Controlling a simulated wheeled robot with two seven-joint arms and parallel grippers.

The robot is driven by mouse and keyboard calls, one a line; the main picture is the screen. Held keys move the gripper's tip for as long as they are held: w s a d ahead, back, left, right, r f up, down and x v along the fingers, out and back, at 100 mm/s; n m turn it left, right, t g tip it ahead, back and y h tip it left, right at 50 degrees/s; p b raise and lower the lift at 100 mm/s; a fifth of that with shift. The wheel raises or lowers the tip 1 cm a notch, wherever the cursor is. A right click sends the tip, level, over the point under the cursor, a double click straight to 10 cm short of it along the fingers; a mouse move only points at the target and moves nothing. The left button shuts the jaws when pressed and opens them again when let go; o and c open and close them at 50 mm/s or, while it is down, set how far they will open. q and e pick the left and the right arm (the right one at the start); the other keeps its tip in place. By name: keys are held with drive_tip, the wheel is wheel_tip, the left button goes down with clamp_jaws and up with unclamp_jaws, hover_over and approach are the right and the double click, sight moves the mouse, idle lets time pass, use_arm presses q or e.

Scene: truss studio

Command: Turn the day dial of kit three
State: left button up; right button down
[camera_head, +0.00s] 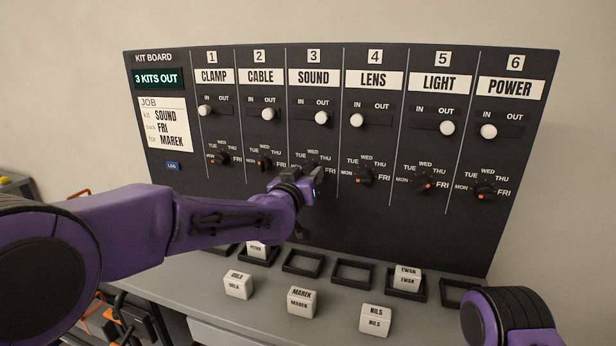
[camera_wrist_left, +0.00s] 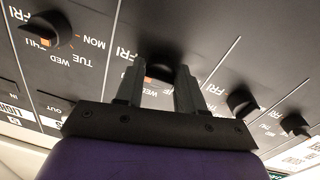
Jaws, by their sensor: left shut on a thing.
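The day dial of kit three (camera_wrist_left: 165,62), under the SOUND label (camera_head: 314,77), shows between the fingers in the wrist view. My left gripper (camera_head: 308,178) is shut on this dial; it also shows in the wrist view (camera_wrist_left: 158,85). An orange mark on the dial faces the WED side, slightly toward FRI; the exact day is unclear. In the head view the gripper covers most of the dial. The kit three slider (camera_head: 321,118) is at OUT. The job card (camera_head: 165,124) reads SOUND, FRI, MAREK. My right gripper is out of view.
Neighbouring dials for kit two (camera_head: 264,163) and kit four (camera_head: 365,176) stand close on either side. Name blocks, including MAREK (camera_head: 302,302) and NILS (camera_head: 375,320), stand on the grey ledge below. Frames on the ledge (camera_head: 303,263) line the board's foot.

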use_arm(q)
drive_tip(key=shift+a+r, duration=0.1)
drive_tip(key=shift+r, duration=0.3)
drive_tip(key=o, duration=1)
drive_tip(key=shift+w, duration=0.1)
drive_tip(key=b+v, duration=0.1)
drive_tip(key=v, duration=0.2)
drive_tip(key=b+v, duration=0.1)
drive_tip(key=v, duration=0.3)
drive_tip(key=b+v, duration=0.2)
drive_tip(key=v, duration=0.1)
drive_tip(key=shift+s+f, duration=0.2)
drive_tip(key=shift+f, duration=0.15)
